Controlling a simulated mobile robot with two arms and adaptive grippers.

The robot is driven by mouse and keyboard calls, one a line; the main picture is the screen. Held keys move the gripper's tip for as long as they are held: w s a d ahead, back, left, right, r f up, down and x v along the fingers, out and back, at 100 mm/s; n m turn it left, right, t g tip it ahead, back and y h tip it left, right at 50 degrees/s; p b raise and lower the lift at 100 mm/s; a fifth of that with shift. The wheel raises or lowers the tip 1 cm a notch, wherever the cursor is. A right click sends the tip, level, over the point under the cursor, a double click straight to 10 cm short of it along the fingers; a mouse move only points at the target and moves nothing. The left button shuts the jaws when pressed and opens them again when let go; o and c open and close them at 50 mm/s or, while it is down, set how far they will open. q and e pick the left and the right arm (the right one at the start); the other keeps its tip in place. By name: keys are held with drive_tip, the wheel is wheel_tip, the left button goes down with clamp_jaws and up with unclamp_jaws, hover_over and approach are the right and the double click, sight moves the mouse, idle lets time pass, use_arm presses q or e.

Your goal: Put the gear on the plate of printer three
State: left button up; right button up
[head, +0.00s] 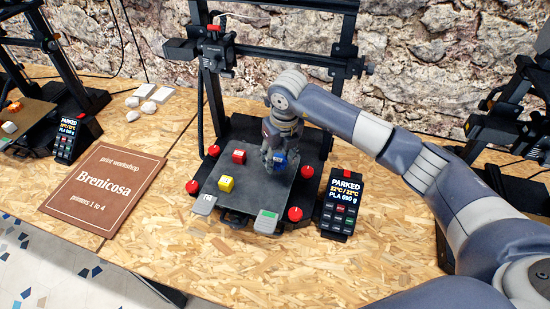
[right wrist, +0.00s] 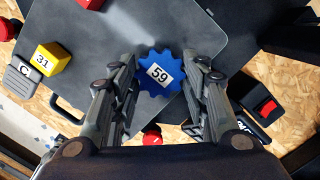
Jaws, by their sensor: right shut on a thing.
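The blue gear (head: 280,157) is at the right gripper's fingertips, over the right rear part of the dark plate (head: 243,200) of the middle printer. In the right wrist view the gear (right wrist: 145,84) has a white label reading 59. My right gripper (head: 273,157) points down and is shut on the gear, with a finger on either side. I cannot tell whether the gear touches the plate (right wrist: 185,20). No number shows on this printer. My left gripper is out of view.
A red block (head: 239,156) and a yellow block (head: 226,184), labelled 31, sit on the plate. Clips (head: 204,204) (head: 267,221) grip its front edge, and red knobs (head: 295,214) surround it. A display (head: 342,205) reading PARKED stands right. A brown sign (head: 105,190) lies left.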

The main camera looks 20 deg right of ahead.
sight(276, 158)
drive_tip(key=shift+w+a+f, duration=0.15)
drive_tip(key=shift+w+a, duration=0.05)
drive_tip(key=shift+w, duration=0.65)
wheel_tip(276, 158, down, 3)
drive_tip(key=shift+s+r+p, duration=0.1)
drive_tip(key=shift+p, duration=0.8)
drive_tip(key=shift+f, duration=0.3)
drive_tip(key=shift+f, duration=0.1)
drive_tip(key=o, duration=0.4)
drive_tip(key=shift+f, duration=0.1)
drive_tip(key=shift+c, duration=0.2)
drive_tip(key=o, duration=0.4)
